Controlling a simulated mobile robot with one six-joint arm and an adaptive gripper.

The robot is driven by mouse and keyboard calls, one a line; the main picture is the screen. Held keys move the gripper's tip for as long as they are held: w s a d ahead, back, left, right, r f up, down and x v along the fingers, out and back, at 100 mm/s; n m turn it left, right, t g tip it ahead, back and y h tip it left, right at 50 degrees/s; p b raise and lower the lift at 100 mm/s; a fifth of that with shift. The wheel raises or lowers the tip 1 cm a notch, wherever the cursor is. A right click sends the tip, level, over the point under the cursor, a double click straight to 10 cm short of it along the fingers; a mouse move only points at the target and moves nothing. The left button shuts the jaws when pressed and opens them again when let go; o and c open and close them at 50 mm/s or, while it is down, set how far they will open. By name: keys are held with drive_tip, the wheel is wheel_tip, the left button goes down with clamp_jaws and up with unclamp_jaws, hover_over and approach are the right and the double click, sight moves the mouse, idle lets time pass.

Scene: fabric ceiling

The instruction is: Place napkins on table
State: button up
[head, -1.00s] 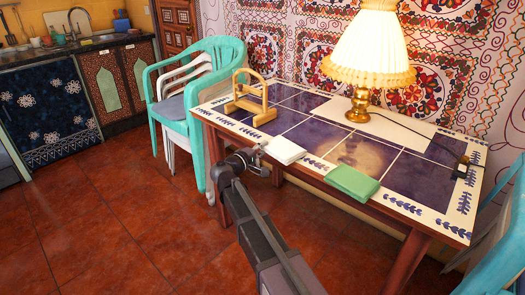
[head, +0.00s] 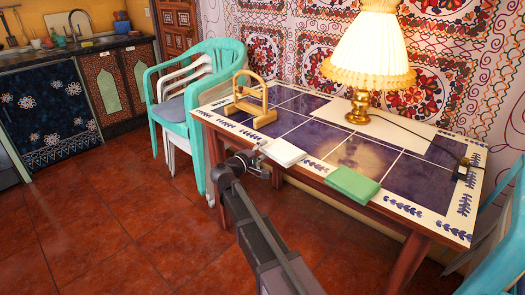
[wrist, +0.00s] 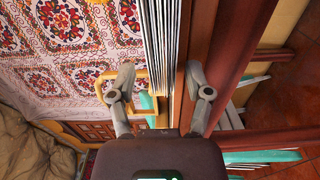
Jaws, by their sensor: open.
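A white napkin stack (head: 283,152) lies at the front edge of the blue-tiled table (head: 402,178), left of centre. A green napkin stack (head: 352,184) lies to its right at the same edge. My gripper (head: 260,165) is at the near side of the white stack. In the wrist view the stack's layered white edge (wrist: 165,45) shows between the open fingers of my gripper (wrist: 160,78). I cannot tell whether the fingers touch it. A wooden holder (head: 265,118) stands on the table behind the white stack, to the left.
A lit lamp (head: 359,105) stands at the back of the table on a white cloth (head: 400,128), its dark cord running right. Turquoise chairs (head: 172,122) stand left of the table, another (head: 500,262) at the right. Floor in front is clear.

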drive_tip(key=v, duration=1.2)
idle(0.4)
drive_tip(key=c, duration=0.6)
drive_tip(key=shift+w+d+r, duration=0.1)
drive_tip(key=shift+d, duration=0.05)
clamp_jaws()
drive_tip(key=w+d+r+m+g+y+p, duration=0.25)
drive_tip(key=d+m+g+y+p, duration=0.25)
drive_tip(key=d+m+g+p, duration=0.9)
drive_tip(key=s+a+r+m+y+p, duration=0.2)
drive_tip(key=a+r+m+y+p, duration=0.2)
drive_tip(key=p, duration=1)
drive_tip(key=shift+a+r+y, duration=1)
drive_tip(key=shift+a+r, duration=0.4)
drive_tip(key=shift+r, duration=0.05)
